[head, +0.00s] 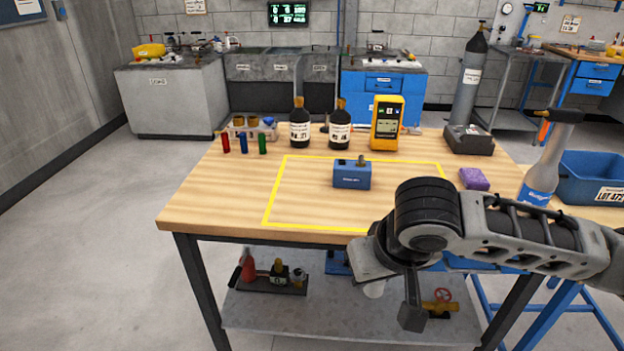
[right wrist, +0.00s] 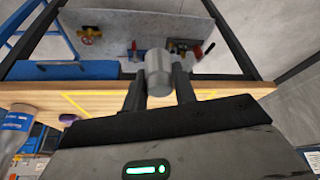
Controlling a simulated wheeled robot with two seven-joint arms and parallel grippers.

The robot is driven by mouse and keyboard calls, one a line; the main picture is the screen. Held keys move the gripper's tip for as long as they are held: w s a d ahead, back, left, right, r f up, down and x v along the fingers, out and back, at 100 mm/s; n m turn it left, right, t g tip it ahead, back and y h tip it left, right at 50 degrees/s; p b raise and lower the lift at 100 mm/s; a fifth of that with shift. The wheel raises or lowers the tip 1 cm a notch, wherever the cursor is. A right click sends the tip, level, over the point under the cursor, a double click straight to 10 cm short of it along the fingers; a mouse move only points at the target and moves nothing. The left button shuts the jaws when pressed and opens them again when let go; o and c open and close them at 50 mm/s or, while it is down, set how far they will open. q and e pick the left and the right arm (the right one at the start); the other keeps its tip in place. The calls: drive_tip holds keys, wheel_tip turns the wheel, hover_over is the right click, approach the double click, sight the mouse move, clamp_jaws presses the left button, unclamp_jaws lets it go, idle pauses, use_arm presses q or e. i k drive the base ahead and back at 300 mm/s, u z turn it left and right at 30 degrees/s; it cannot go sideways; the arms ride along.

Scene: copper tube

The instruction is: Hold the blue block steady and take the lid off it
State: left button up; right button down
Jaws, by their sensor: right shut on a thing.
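The blue block (head: 352,176) sits upright inside the yellow outline on the wooden table, with a short dark stub (head: 361,160) on its top. My right gripper (right wrist: 160,92) is in front of the table's near edge, apart from the block. It is shut on a grey metal cylinder (right wrist: 158,72), held between its two fingers; this looks like the lid. My left gripper is in neither view, and nothing is seen holding the block.
Two dark bottles (head: 299,124), a yellow meter (head: 387,122) and small coloured vials (head: 243,143) stand along the back of the table. A purple sponge (head: 474,179), a spray bottle (head: 546,165) and a blue bin (head: 592,178) are to the right. The outlined area left of the block is clear.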

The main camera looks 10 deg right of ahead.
sight(347, 173)
drive_tip(key=z, duration=0.05)
drive_tip(key=i, duration=0.85)
drive_tip(key=z, duration=0.65)
